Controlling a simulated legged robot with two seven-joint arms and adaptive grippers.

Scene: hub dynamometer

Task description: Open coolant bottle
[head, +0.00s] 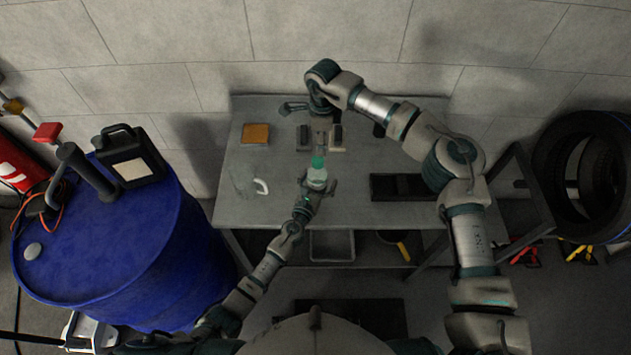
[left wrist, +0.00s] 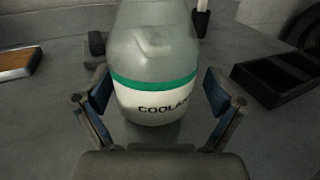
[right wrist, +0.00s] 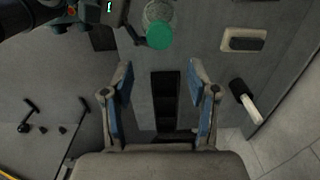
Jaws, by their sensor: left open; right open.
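The coolant bottle (head: 317,178) stands upright on the workbench, pale and translucent with a green cap (head: 318,162). In the left wrist view the bottle (left wrist: 155,75) shows a green band and a white label. My left gripper (head: 313,187) is open with one finger either side of the bottle, with gaps showing between fingers and bottle. My right gripper (head: 320,127) is open and empty above the bench, behind the bottle in the head view. The right wrist view shows the green cap (right wrist: 163,36) beyond the open fingers, well apart from them.
The bench (head: 245,200) also holds an orange-brown block (head: 255,133), a white hook-shaped piece (head: 261,187) and a black tray (head: 400,187) at right. A blue drum (head: 120,260) with a black jug (head: 130,160) stands at left. Tyres (head: 585,175) stand at right.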

